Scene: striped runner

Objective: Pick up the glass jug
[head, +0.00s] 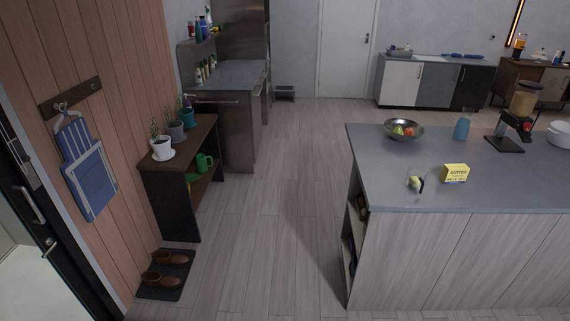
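A small see-through vessel (415,181), which looks like the glass jug, stands on the grey top of the kitchen island (400,200) near its front left part. Something yellowish and something dark show in or behind it; I cannot tell which. A yellow butter box (455,173) stands to its right, apart from it. Neither of my grippers is in view.
A metal bowl of fruit (404,129), a blue vessel (461,129), a dispenser (520,112) and a white pot (560,134) stand on the island. Open wooden floor (265,220) lies left of it. A plant shelf (180,180) and a shoe mat (172,285) line the left wall.

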